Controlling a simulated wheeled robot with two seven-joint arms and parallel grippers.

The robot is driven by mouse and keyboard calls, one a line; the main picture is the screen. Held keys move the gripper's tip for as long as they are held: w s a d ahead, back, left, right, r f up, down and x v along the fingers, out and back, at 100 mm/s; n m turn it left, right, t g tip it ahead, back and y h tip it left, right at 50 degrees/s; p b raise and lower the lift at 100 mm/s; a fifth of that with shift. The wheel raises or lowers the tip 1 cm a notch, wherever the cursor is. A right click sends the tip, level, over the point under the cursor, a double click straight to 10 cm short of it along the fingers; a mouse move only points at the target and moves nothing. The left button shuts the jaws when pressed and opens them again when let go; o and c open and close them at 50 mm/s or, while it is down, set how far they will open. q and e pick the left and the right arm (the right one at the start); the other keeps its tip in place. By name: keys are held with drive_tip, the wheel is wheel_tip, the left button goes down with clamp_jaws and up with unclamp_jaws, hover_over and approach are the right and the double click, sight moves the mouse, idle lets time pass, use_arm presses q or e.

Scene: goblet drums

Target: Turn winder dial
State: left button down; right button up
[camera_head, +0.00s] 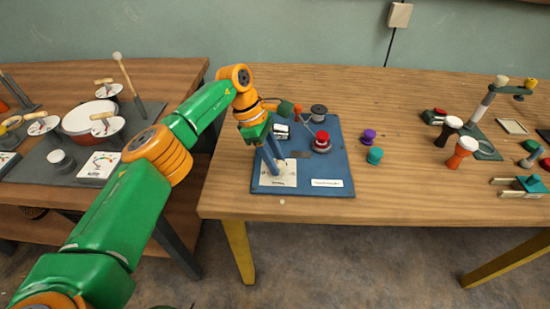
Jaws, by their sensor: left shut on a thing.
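The winder board is a blue panel (338,170) lying on the wooden table. On its front left is a white square plate (288,182) with small markings. My left gripper (272,166) reaches down over this plate, fingers pointing downward. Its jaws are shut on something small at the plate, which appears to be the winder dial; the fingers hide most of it. The board also carries a red-topped round part (322,137), a grey spool (318,111), a small white-faced meter (281,131) and a white label (327,183). My right gripper is not in view.
A purple knob (369,135) and a teal knob (375,155) stand just right of the board. Goblet drums, one black-and-white (449,130) and one orange (462,152), stand farther right. Bare tabletop (415,190) lies between. A second table at left holds a bowl (84,118) and scales.

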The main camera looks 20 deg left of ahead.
use_arm(q)
drive_tip(key=c, duration=0.5)
unclamp_jaws()
drive_tip(key=v, duration=0.7)
drive_tip(key=shift+p, duration=0.35)
drive_tip(key=shift+a, duration=0.1)
